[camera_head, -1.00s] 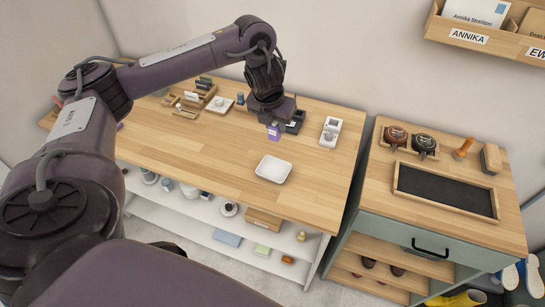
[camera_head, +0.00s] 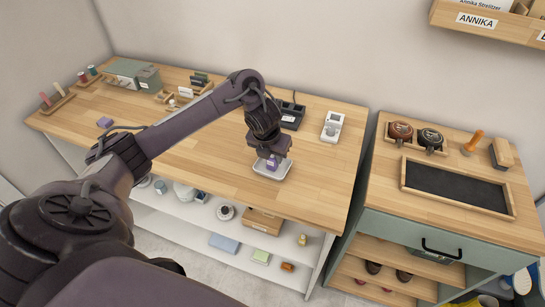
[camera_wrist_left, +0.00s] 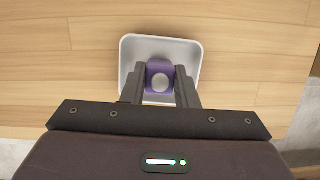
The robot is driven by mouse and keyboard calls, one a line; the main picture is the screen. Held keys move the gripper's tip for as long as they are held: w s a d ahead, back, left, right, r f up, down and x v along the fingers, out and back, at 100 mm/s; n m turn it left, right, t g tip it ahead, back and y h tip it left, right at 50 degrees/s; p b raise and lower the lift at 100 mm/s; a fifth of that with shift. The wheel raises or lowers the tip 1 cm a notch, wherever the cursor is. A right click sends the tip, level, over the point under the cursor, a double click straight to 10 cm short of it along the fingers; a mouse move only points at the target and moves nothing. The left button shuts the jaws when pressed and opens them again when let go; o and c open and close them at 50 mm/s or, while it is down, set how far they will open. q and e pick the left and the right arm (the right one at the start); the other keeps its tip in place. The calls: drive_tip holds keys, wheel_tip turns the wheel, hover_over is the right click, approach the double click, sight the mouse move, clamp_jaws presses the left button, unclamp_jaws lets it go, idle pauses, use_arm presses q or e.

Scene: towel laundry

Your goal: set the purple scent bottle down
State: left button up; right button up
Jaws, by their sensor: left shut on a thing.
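The purple scent bottle (camera_head: 271,163) has a purple body, and its pale round cap shows in the left wrist view (camera_wrist_left: 160,83). My left gripper (camera_head: 266,154) is shut on the bottle, with one finger on each side of it. The bottle is upright, over the inside of the small white tray (camera_head: 285,173) on the wooden table. In the left wrist view the tray's rim (camera_wrist_left: 196,46) surrounds it on the far side and both flanks. I cannot tell whether its base touches the tray floor. My right gripper is not in view.
A black device (camera_head: 291,114) and a white device (camera_head: 331,127) stand behind the tray. The table right of the tray (camera_head: 325,180) is clear. A cabinet with a dark framed board (camera_head: 455,187) stands to the right.

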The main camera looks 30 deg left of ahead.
use_arm(q)
drive_tip(key=shift+r, duration=0.1)
drive_tip(key=o, duration=0.9)
drive_tip(key=shift+o, duration=0.2)
drive_tip(key=shift+r, duration=0.15)
drive_tip(key=p+v, duration=0.5)
drive_tip(key=v, duration=0.6)
drive_tip(key=shift+s+r+p, duration=0.2)
drive_tip(key=shift+r+p, duration=0.15)
drive_tip(key=shift+d, duration=0.15)
